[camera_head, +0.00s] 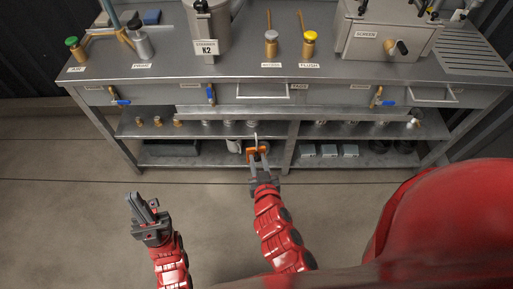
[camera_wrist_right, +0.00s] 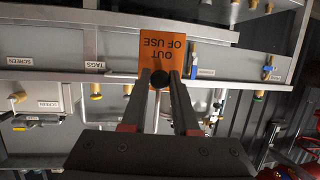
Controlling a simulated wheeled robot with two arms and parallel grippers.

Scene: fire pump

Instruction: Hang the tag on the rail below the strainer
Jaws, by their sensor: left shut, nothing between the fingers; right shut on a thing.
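The orange tag (camera_head: 264,149) is in my right gripper (camera_head: 258,160), in front of the bench's lower shelves. The strainer (camera_head: 207,25), a grey cylinder labelled K2, stands on the bench top. A pale horizontal bar (camera_head: 225,111) runs below the bench front, beneath the strainer; the tag is lower and looks apart from it. My left gripper (camera_head: 142,204) is shut and empty over the floor.
The steel bench (camera_head: 160,68) carries a screen box (camera_head: 385,32), a yellow-capped valve (camera_head: 310,42) and a green-capped valve (camera_head: 75,47). Blue-handled valves (camera_head: 211,95) and drawer handles stick out in front. The floor before the bench is clear.

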